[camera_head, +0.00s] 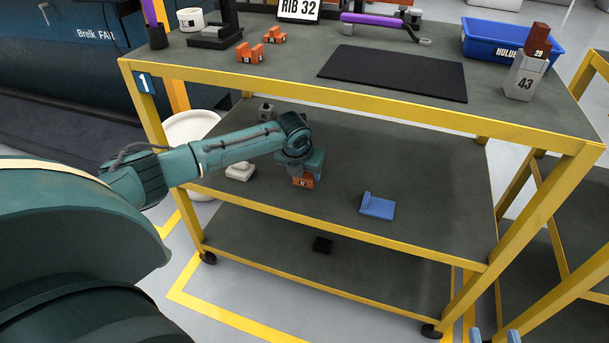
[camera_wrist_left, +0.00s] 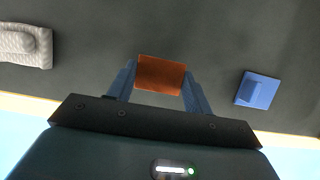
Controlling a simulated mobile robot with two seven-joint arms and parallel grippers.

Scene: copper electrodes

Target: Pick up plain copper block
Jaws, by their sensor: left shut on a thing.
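The copper block (camera_head: 303,181), orange-brown with a small mark on its front, is at the middle shelf of the yellow-framed cart. In the left wrist view the copper block (camera_wrist_left: 160,73) sits between the two blue fingers. My left gripper (camera_wrist_left: 158,88) is shut on it, one finger at each side. In the head view my left gripper (camera_head: 302,172) is partly hidden by its own wrist. I cannot tell whether the block touches the shelf. My right gripper (camera_head: 494,337) shows only its two blue fingertips at the bottom edge, apart and with nothing between them.
On the middle shelf (camera_head: 420,185) are a blue bracket (camera_head: 377,206) to the right and a pale piece (camera_head: 240,171) to the left. The top shelf holds orange pieces (camera_head: 249,53), a black mat (camera_head: 395,73), a blue bin (camera_head: 490,42) and a grey block (camera_head: 525,77) under a red-brown one.

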